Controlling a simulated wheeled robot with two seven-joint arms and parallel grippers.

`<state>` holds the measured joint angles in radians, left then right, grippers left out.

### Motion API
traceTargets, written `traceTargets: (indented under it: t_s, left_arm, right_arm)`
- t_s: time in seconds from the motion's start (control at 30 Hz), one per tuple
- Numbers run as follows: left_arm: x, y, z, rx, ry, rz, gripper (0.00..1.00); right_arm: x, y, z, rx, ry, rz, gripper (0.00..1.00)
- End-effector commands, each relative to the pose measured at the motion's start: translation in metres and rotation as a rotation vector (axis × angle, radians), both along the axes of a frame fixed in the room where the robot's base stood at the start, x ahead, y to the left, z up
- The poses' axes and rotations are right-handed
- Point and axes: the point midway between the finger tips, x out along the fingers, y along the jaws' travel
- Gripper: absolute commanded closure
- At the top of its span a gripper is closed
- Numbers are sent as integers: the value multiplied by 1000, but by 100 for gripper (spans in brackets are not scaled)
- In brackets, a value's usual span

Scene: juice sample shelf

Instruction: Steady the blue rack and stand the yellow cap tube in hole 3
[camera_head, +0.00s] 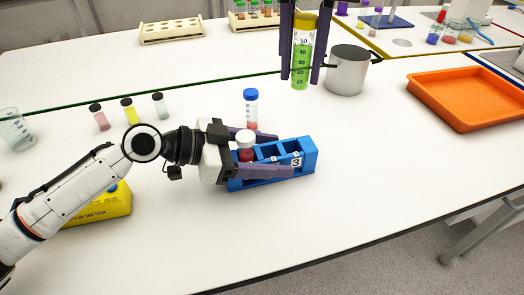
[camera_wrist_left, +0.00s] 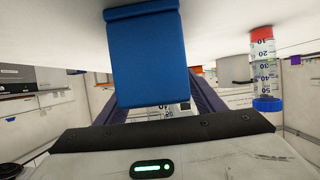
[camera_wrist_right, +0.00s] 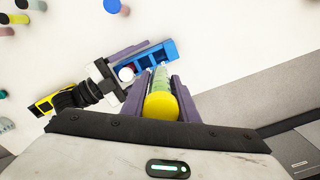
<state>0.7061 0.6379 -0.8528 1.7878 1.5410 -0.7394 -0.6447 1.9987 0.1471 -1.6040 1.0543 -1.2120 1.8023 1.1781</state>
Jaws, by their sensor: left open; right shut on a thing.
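The rack's blue end (camera_wrist_left: 145,60) fills the gap in the left wrist view; contact cannot be told. My right gripper (camera_head: 301,77) is shut on the yellow cap tube (camera_head: 301,55), held upright with green contents, behind and above the rack. Its yellow cap (camera_wrist_right: 160,106) faces the right wrist camera.
A blue-capped tube (camera_head: 251,108) stands just behind the rack. A metal pot (camera_head: 347,72) stands right of the held tube. An orange tray (camera_head: 470,97) lies at the right. A yellow meter (camera_head: 105,207) sits below my left arm. The table front right is clear.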

Motion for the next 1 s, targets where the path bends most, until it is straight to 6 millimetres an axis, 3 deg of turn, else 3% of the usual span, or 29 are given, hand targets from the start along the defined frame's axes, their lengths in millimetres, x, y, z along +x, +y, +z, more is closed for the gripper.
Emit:
traceTargets:
  t_s: [0.17, 0.47, 0.57, 0.8, 1.0]
  left_arm:
    - [0, 0, 0, 0, 0, 0, 38]
    - [0, 0, 0, 0, 0, 0, 87]
    - [0, 0, 0, 0, 0, 0, 87]
    - [0, 0, 0, 0, 0, 0, 87]
    - [0, 0, 0, 0, 1, 0, 87]
  right_arm:
    - [0, 0, 0, 0, 0, 0, 100]
    - [0, 0, 0, 0, 0, 0, 100]
    - [0, 0, -5, -1, 1, 1, 100]
    - [1, -1, -61, -2, 5, 7, 100]
    - [0, 0, -84, 0, 2, 11, 100]
